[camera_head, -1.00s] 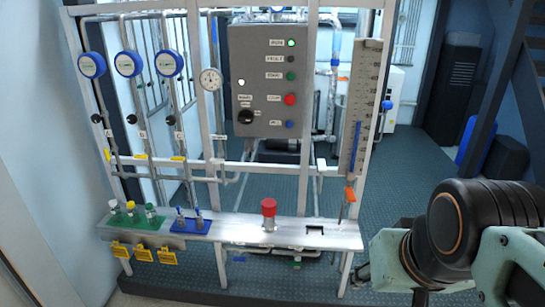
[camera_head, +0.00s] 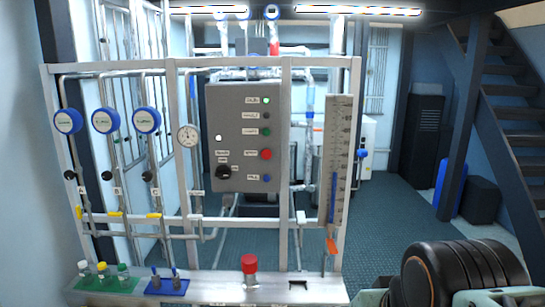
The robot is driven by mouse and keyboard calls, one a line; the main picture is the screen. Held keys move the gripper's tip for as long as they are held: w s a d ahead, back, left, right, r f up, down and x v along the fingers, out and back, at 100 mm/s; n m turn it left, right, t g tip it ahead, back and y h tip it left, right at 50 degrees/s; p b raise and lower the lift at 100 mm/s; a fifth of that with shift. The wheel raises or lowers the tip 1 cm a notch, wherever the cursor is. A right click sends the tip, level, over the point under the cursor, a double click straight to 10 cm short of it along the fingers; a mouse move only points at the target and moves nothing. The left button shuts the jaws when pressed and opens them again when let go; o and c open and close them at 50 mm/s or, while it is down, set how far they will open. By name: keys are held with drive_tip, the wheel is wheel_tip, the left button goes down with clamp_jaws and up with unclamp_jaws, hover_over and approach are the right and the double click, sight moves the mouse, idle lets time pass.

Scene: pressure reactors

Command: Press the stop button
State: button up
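A grey control box (camera_head: 243,137) hangs on the metal frame, left of the picture's middle. Its right side carries a column of small controls with white labels too small to read surely. A red round button (camera_head: 266,154) sits below a green one (camera_head: 266,132) and above a blue one (camera_head: 267,178). A larger red-topped part (camera_head: 249,264) stands upright on the bench below the box. My arm shows only as a dark joint at the lower right, well away from the box. My gripper is out of view.
A metal bench (camera_head: 215,285) runs along the bottom, with several small bottles on a green mat (camera_head: 108,285) and a blue mat (camera_head: 167,286). Blue-rimmed gauges (camera_head: 106,120) line the left. A vertical scale (camera_head: 337,160) stands right of the box. Floor at right is open before the stairs (camera_head: 510,110).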

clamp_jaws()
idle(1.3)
